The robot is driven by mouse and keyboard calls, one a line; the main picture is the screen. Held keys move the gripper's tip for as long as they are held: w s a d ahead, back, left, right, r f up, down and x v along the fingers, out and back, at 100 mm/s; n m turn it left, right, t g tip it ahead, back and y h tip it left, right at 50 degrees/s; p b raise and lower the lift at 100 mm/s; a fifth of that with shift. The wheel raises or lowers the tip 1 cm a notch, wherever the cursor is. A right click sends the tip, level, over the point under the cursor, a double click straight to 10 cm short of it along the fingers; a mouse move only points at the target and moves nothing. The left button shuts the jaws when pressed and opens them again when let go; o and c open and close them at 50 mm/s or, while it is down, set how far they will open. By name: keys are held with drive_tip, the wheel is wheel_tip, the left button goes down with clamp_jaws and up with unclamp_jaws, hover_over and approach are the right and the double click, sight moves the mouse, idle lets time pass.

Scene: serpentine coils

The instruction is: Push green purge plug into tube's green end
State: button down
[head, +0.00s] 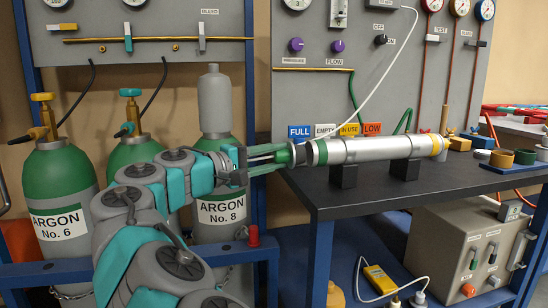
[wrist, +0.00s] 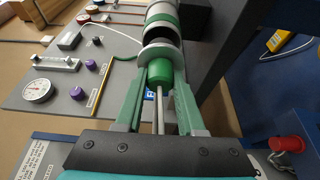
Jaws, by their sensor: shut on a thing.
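The silver tube (head: 370,149) lies level on two black blocks on the dark bench. Its green-banded end (head: 321,152) faces my gripper, and a yellow band (head: 437,146) marks the far end. My gripper (head: 284,155) is left of the green end, its green fingers shut on the green purge plug (wrist: 160,73). A grey disc (wrist: 159,52) sits at the plug's front. In the wrist view the tube's dark mouth (wrist: 161,34) shows just beyond the disc, roughly in line with it. The plug appears outside the tube; contact is unclear. A thin rod runs back between the fingers.
Black support blocks (head: 343,176) hold the tube above the bench (head: 430,183). Tape rolls (head: 502,157) lie at the bench's right. A gauge panel (head: 375,80) stands behind. Argon cylinders (head: 60,165) stand at left in a blue frame. A red knob (wrist: 287,144) is beside my gripper.

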sight(290, 156)
drive_tip(key=shift+d, duration=0.15)
drive_tip(key=shift+w+d, duration=0.2)
drive_tip(key=shift+d, duration=0.4)
drive_tip(key=shift+w+d, duration=0.15)
drive_tip(key=shift+d, duration=0.4)
drive_tip(key=shift+w+d, duration=0.2)
drive_tip(key=shift+d, duration=0.4)
drive_tip(key=shift+c, duration=2.2)
unclamp_jaws()
